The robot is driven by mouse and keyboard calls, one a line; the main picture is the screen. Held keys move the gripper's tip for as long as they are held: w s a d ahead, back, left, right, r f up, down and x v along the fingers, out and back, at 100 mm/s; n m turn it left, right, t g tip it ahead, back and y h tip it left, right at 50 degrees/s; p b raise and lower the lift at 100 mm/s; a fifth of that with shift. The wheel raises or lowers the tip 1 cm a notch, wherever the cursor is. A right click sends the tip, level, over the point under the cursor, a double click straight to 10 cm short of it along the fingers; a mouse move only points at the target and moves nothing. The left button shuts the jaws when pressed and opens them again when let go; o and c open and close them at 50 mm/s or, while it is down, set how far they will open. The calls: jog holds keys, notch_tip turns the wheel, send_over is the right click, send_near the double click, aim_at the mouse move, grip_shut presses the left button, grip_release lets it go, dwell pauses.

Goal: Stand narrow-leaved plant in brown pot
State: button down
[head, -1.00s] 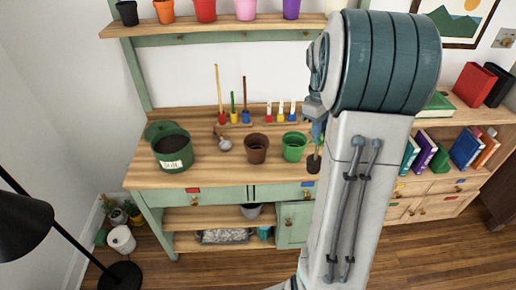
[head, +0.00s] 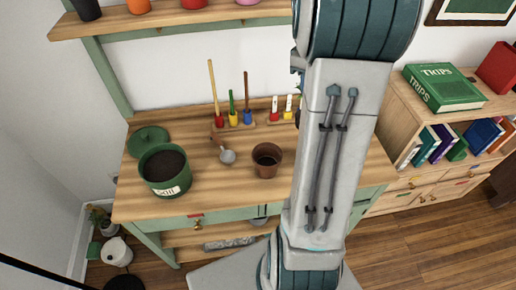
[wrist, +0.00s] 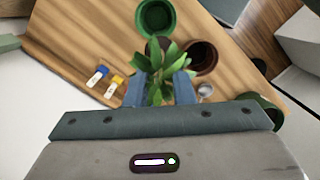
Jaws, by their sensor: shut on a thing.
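The brown pot (head: 267,160) stands upright and empty on the wooden bench, left of my arm in the head view. In the wrist view the brown pot (wrist: 202,58) is just beyond and right of the plant. My gripper (wrist: 160,88) is shut on a leafy green plant (wrist: 158,82) with narrow pointed leaves. A dark lump, seemingly its root ball, shows partly beyond the leaves. The plant is apart from the brown pot's opening, as far as I can tell. In the head view my arm hides the gripper and plant.
A green pot (wrist: 157,16) stands near the brown pot. A scoop (head: 227,156) lies left of the brown pot, and a soil bucket (head: 165,170) stands farther left. Upright coloured tools (head: 233,117) and labelled markers (head: 281,110) line the back.

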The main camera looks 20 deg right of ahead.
jog(key=a+f+p, duration=0.2)
jog(key=a+f, duration=0.9)
jog(key=shift+w+a+p, duration=0.15)
jog(key=shift+a+p, duration=0.1)
jog(key=shift+p, duration=0.1)
jog(key=shift+f+b, duration=0.45)
jog(key=shift+f, duration=0.15)
jog(key=c, duration=1.2)
grip_release()
jog(key=shift+c, duration=0.2)
